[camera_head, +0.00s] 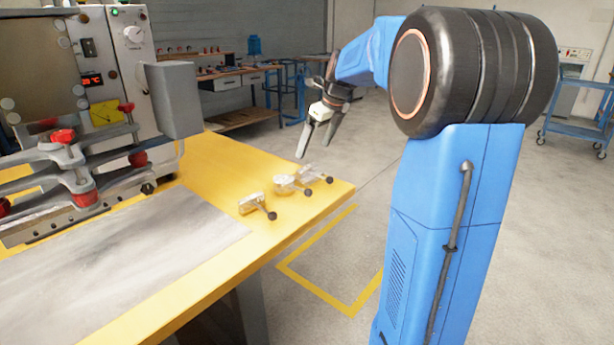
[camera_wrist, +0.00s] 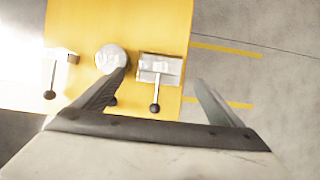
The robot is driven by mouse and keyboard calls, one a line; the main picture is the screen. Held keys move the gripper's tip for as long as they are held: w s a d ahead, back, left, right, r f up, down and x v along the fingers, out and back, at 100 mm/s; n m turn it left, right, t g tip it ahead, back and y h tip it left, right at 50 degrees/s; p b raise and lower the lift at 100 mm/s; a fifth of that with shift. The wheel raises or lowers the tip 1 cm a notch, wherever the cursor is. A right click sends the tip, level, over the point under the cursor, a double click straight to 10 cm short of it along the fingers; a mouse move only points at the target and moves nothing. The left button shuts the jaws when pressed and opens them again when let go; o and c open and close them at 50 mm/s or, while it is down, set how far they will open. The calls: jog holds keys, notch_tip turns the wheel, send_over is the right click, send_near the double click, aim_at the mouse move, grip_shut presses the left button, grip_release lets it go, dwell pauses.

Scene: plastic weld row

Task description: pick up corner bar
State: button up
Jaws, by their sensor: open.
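Three small clear-and-pale pieces with black ball-ended handles stand near the table's right end; I cannot tell for sure which is the corner bar. The rightmost is a rectangular plate piece (camera_wrist: 160,66), also in the head view (camera_head: 312,170). The middle one has a round top (camera_wrist: 109,58) and also shows in the head view (camera_head: 285,184). The leftmost is a narrow block (camera_head: 250,204), partly washed out by glare in the wrist view (camera_wrist: 60,56). My gripper (camera_head: 318,146) is open and empty above the table's end. In the wrist view its fingers (camera_wrist: 161,78) appear on either side of the rectangular piece.
The yellow table (camera_head: 225,165) ends just right of the pieces. A welding machine (camera_head: 105,60) with red-knobbed clamps (camera_head: 75,170) stands at the left, behind a grey metal plate (camera_head: 120,258). Workbenches (camera_head: 225,85) and a blue cart (camera_head: 575,125) are far back. The floor beyond the table is clear.

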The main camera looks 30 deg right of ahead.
aim_at(308, 167)
jog(key=x, duration=0.5)
jog(key=shift+f, duration=0.15)
jog(key=shift+x, duration=2.65)
jog(key=shift+s+d, duration=0.15)
jog(key=c, duration=1.3)
